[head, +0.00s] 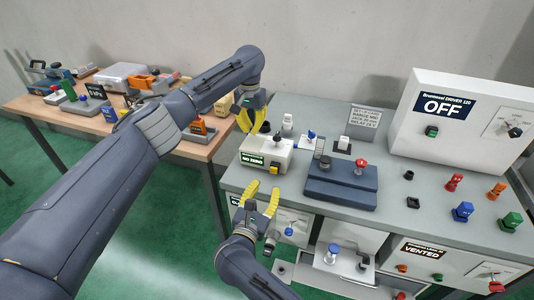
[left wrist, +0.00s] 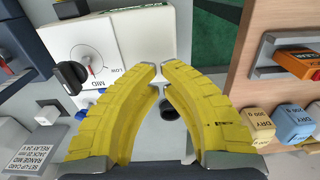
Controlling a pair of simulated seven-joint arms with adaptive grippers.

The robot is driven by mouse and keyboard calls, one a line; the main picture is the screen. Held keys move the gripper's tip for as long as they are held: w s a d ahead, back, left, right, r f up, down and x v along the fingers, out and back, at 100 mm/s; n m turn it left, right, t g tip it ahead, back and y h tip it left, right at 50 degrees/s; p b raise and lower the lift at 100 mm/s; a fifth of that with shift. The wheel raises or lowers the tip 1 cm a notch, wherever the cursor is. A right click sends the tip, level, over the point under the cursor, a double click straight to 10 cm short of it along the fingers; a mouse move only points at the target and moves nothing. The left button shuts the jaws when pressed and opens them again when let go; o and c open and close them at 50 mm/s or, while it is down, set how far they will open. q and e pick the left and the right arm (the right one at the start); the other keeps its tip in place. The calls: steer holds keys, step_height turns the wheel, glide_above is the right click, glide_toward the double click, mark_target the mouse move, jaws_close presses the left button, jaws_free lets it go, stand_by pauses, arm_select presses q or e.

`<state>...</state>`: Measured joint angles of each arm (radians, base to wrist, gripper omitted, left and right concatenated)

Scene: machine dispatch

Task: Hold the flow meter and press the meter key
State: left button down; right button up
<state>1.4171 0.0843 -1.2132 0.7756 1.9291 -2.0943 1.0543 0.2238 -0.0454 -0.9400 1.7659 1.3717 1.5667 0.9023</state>
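I take the white box with the green "NO ZERO" label (head: 262,160) to be the flow meter. It stands at the bench's left front corner with a dark knob on top. A white face with a black "LOW/MID" knob (left wrist: 70,75) shows in the left wrist view. My left gripper (head: 252,130) is just behind and above the box. A black round part (left wrist: 170,108) shows past the fingers. My right gripper (head: 262,190) is open and empty, in front of the box. I cannot tell which part is the meter key.
A blue-grey block with a red knob (head: 360,163) sits right of the box. Small blue and white switches stand behind it. A large "OFF" cabinet (head: 465,125) is at the right. A wooden table (head: 40,105) with several devices is at the left, across a gap.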

mark_target(252, 139)
arm_select(q)
steer(key=shift+f, duration=1.7)
stand_by(0.3)
steer(key=shift+s+f, duration=0.15)
steer(key=shift+f, duration=0.25)
stand_by(0.9)
arm_select(e)
steer(key=shift+c, duration=0.3)
jaws_close()
steer(key=c, duration=0.6)
jaws_free()
